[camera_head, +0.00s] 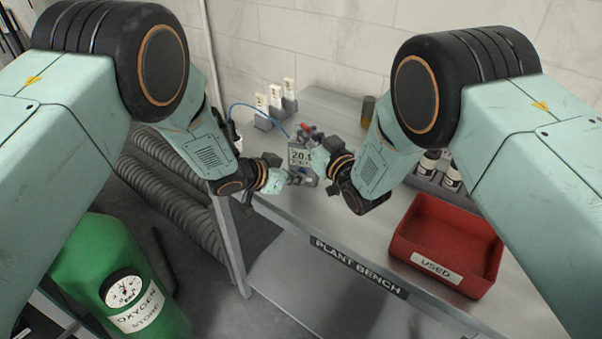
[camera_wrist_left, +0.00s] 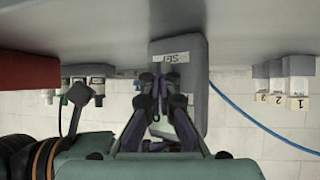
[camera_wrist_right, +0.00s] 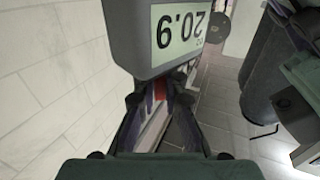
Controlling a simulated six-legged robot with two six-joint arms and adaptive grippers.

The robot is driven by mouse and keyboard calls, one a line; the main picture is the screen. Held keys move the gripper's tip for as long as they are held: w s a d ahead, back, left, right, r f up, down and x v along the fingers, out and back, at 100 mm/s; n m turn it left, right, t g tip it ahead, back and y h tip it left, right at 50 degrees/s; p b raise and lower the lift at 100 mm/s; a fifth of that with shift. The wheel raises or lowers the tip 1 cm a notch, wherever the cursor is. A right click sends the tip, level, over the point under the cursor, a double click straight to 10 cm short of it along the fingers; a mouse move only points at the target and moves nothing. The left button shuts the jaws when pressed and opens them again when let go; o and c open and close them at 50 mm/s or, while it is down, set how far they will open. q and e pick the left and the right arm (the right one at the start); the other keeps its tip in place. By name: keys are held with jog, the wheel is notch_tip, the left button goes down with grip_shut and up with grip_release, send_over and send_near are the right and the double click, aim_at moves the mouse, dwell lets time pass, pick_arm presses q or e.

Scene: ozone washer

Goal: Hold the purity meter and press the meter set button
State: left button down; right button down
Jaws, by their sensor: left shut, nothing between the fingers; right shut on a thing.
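The purity meter (camera_head: 300,154) is a grey box above the plant bench, its lit display reading about 20.9. The display is clear but inverted in the right wrist view (camera_wrist_right: 182,28). My right gripper (camera_head: 318,163) is shut on the meter, holding it from the right side; its fingers (camera_wrist_right: 160,92) meet the meter's edge. My left gripper (camera_head: 297,176) is shut and empty, close to the meter. In the left wrist view its fingertips (camera_wrist_left: 164,84) overlap the meter's face (camera_wrist_left: 192,60), just by the SET label (camera_wrist_left: 170,57). The set button is hidden; contact cannot be told.
A red USED tray (camera_head: 452,222) sits on the bench (camera_head: 350,225), right of the grippers. A blue cable (camera_head: 240,105) runs from the meter area to the left. Numbered white-topped items (camera_head: 275,98) stand behind. A green oxygen store tank (camera_head: 100,260) is at lower left.

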pick_arm(q)
jog(key=shift+s+a, duration=0.2)
jog(key=shift+s, duration=0.6)
pick_arm(e)
jog(key=shift+s, duration=0.1)
pick_arm(q)
jog(key=s, duration=0.2)
jog(key=s+a, duration=0.1)
jog(key=s, duration=0.2)
jog(key=shift+a, duration=0.15)
dwell(0.4)
jog(key=shift+w, duration=0.1)
pick_arm(e)
jog(key=c, duration=1.4)
grip_release()
jog(key=shift+o, duration=0.2)
jog(key=shift+d, duration=0.1)
